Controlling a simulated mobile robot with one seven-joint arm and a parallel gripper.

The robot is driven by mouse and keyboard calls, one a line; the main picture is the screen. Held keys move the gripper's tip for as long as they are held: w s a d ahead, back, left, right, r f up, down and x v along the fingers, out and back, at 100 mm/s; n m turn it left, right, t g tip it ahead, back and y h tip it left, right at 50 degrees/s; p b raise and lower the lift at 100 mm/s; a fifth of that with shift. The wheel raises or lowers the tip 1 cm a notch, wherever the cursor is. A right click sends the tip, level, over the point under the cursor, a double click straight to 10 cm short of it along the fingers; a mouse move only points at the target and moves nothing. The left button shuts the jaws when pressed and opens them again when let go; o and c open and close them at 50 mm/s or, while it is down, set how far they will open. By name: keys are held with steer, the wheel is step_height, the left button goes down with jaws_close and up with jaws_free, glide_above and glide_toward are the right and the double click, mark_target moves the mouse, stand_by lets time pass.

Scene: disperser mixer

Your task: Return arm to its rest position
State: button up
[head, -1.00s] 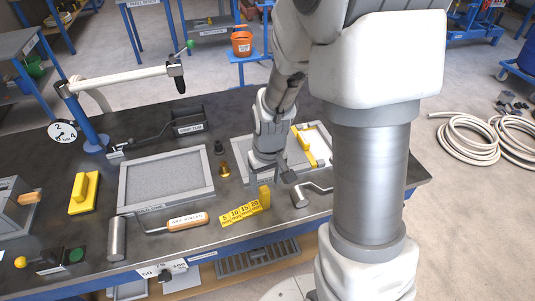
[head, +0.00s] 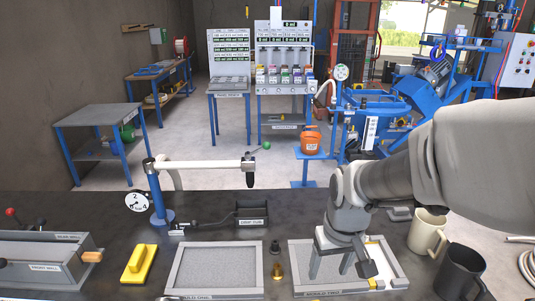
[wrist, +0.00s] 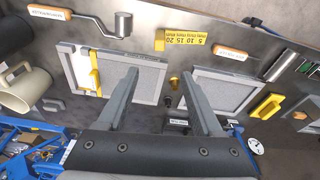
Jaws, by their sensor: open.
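My gripper (head: 341,270) hangs over the right part of the dark bench, in front of the grey framed mould tray (head: 300,252), and hides part of it in the head view. In the wrist view the two fingers of my gripper (wrist: 160,78) point away from the camera, spread apart with nothing between them. My arm reaches in from the right edge of the head view, with its elbow high and close to the camera.
A beige mug (head: 424,232) and a dark mug (head: 460,272) stand right of my gripper. A framed grey panel (head: 218,268), brass weight (head: 277,271), yellow float (head: 139,263) and drip tub (head: 252,214) lie left. A jointed white-and-blue stand (head: 157,195) rises at left. An orange bucket (head: 310,141) stands behind.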

steer(key=s+r+m+t, duration=0.1)
steer(key=s+r+t, duration=0.2)
steer(key=s+r, duration=0.8)
steer(key=shift+s+t, duration=0.2)
steer(key=shift+t, duration=0.1)
